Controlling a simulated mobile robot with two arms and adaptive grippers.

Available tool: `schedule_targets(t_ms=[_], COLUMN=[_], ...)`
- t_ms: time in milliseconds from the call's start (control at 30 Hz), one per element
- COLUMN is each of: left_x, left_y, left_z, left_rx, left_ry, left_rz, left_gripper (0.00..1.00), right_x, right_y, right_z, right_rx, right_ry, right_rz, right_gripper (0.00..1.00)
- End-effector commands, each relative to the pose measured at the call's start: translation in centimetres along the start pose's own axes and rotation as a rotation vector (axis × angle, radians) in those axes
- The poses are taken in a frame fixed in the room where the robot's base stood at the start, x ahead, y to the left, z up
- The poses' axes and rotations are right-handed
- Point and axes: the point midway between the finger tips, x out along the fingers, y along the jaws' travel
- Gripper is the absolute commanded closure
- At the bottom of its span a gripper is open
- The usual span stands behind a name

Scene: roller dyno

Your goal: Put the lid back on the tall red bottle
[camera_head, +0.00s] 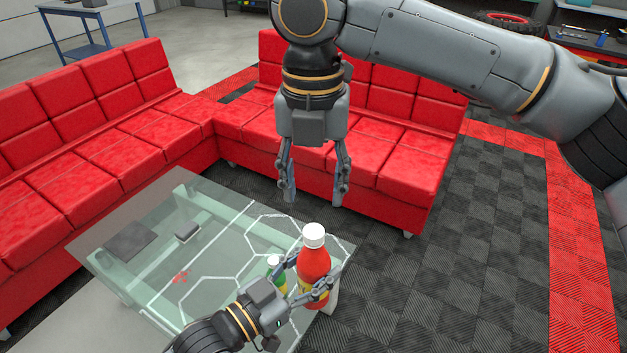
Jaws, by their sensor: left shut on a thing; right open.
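The tall red bottle (313,265) stands upright near the right corner of the glass table. The white lid (314,234) sits on top of its neck and looks level; I cannot tell whether it is screwed tight. My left gripper (308,281) comes in from below and is shut around the bottle's body, hiding part of its yellow label. My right gripper (316,201) points down above the lid. Its fingers are apart and empty, with a gap between the fingertips and the lid.
A smaller green bottle (274,268) with a pale cap stands just left of the red one, partly behind my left gripper. Red sofas (115,140) stand behind; open floor lies right.

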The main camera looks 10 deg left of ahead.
Motion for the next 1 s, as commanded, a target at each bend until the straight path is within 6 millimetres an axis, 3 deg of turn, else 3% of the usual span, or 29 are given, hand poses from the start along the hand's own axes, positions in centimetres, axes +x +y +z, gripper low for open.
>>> schedule_targets(t_ms=[267, 700, 1000], left_x=[0.0, 0.0, 0.0], left_y=[0.0, 0.0, 0.0], left_z=[-0.2, -0.2, -0.2], left_rx=[0.001, 0.001, 0.001], left_ry=[0.006, 0.006, 0.006], left_rz=[0.0, 0.0, 0.0], left_gripper=[1.0, 1.0, 1.0], right_x=[1.0, 7.1, 8.0], right_y=[0.0, 0.0, 0.0], right_z=[0.0, 0.0, 0.0], right_rx=[0.002, 0.003, 0.003], right_ry=[0.0, 0.0, 0.0], right_rz=[-0.001, -0.002, 0.0], right_gripper=[0.5, 0.5, 0.5])
